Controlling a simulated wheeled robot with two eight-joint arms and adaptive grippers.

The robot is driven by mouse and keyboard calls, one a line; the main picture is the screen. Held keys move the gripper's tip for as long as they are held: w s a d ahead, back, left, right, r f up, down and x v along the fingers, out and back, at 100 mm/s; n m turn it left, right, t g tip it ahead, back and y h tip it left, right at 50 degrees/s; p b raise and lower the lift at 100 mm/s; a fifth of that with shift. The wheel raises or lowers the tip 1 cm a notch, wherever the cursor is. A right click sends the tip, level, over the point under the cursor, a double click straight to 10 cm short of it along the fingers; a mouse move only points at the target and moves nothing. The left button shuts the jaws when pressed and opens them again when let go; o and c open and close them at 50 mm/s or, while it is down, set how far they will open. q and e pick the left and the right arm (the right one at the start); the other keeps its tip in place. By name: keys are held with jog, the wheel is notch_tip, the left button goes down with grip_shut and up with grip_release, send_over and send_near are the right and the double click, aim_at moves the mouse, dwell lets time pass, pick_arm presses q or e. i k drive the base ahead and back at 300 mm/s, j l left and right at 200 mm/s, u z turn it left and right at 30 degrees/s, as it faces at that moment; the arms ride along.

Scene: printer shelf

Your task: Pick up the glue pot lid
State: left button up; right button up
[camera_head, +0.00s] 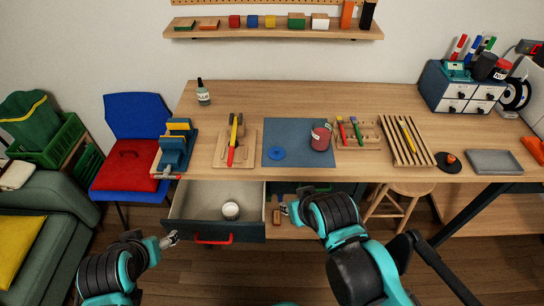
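A flat round blue disc (277,154), which looks like a lid, lies on the blue-grey mat (300,128) near the table's front edge. A red pot (321,138) with a pale label stands on the mat's right side, apart from the disc. My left gripper (171,239) is low at the left, beside the open drawer and well away from the disc. My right gripper (288,208) is below the table's front edge, right of the drawer, partly hidden by its own arm. Both grippers are too small to tell open from shut. Neither touches the disc.
An open drawer (185,205) with a red handle (213,239) juts out and holds a white round container (231,210). A glue bottle (203,93) stands at the back left. Tool racks flank the mat. A stool (405,188) stands below the table. The table's back middle is clear.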

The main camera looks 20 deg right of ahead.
aim_at(277, 153)
jog(key=i+l+u, duration=0.15)
jog(key=l, duration=0.15)
jog(key=i+l+u, duration=0.1)
jog(key=l, duration=0.2)
jog(key=i+l+u, duration=0.15)
jog(key=l, duration=0.15)
jog(key=l+u, duration=0.15)
jog(key=l, duration=0.2)
jog(key=i, duration=0.05)
